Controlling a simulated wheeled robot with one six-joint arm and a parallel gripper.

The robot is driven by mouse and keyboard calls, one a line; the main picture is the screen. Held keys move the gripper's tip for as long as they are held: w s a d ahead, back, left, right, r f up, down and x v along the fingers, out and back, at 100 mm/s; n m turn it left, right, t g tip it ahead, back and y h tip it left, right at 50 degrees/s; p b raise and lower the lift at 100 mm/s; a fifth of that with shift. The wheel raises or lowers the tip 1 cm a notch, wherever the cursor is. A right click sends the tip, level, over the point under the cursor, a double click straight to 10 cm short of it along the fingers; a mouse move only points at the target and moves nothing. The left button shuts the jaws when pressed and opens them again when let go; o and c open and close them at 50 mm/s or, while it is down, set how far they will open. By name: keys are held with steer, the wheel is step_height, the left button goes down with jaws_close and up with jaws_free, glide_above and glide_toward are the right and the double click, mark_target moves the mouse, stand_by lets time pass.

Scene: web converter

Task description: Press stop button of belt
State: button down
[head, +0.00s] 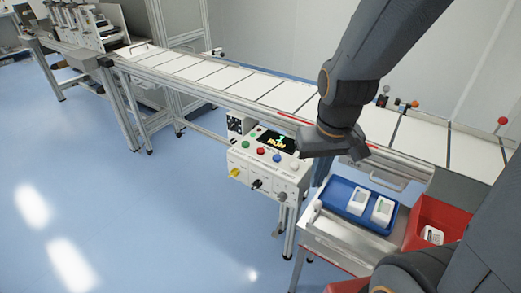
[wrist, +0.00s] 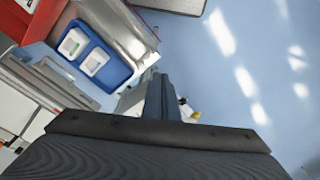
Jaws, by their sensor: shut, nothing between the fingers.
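The control box (head: 268,172) stands beside the belt (head: 245,88) in the head view. Its top panel has a row of buttons: green (head: 245,144), red (head: 261,151), blue (head: 277,158) and white (head: 294,167). No button label is readable.
A blue tray (head: 336,200) with white items sits on a cart (head: 340,240) right of the box. A red bin (head: 425,212) stands beside it. Yellow and black knobs stick out of the box's front. Blue floor (head: 130,200) is clear at left.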

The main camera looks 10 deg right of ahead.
stand_by(0.4)
steer(key=w+a+m+t+p, duration=0.2)
steer(key=w+m+t+p, duration=0.15)
steer(key=w, duration=1.55)
steer(key=w+a+f+t+y+p, duration=0.2)
steer(key=w+a+t+y, duration=0.1)
steer(key=w+a, duration=0.4)
steer(key=w, duration=0.2)
steer(key=shift+w+a+m+y+p, duration=0.15)
steer(key=shift+w+m+y+p, duration=0.2)
steer(key=shift+w+y, duration=0.05)
steer(key=shift+f+t, duration=0.25)
steer(key=b, duration=0.6)
glide_above(263, 151)
step_height(263, 151, down, 5)
steer(key=shift+a+r, duration=0.1)
steer(key=shift+s+f+b, duration=0.1)
steer(key=shift+f+b, duration=1.1)
steer(key=shift+f, duration=0.7)
steer(key=shift+f, duration=0.1)
